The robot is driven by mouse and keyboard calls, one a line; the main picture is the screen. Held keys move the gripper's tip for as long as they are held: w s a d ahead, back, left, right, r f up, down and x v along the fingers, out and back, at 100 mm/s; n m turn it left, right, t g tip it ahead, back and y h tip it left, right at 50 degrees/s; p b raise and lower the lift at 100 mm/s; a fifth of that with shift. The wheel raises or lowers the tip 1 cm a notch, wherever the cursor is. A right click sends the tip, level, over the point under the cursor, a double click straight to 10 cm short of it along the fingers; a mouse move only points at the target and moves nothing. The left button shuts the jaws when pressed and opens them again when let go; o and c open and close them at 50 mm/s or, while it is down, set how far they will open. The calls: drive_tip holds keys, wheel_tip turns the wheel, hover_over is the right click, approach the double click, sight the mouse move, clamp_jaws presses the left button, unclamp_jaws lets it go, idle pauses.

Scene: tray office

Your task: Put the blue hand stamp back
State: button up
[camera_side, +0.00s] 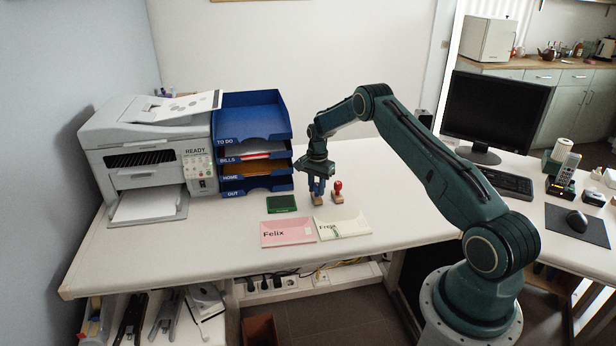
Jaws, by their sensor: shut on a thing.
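My gripper (316,181) points down over the middle of the desk and is shut on the blue hand stamp (318,190). The stamp is upright, with its wooden base (316,200) at or very near the desk top; I cannot tell whether it touches. A red hand stamp (338,190) stands upright just to its right. A green stamp pad (282,204) lies to the left. My fingers hide part of the blue handle.
A pink envelope marked Felix (287,233) and a pale envelope (342,227) lie in front. A blue letter tray stack (250,125) and a printer (150,150) stand left. A monitor (495,112) and keyboard (507,184) are right. Desk behind the stamps is clear.

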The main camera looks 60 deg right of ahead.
sight(317, 184)
drive_tip(key=shift+f, duration=0.15)
drive_tip(key=o, duration=0.8)
drive_tip(key=shift+r, duration=6.15)
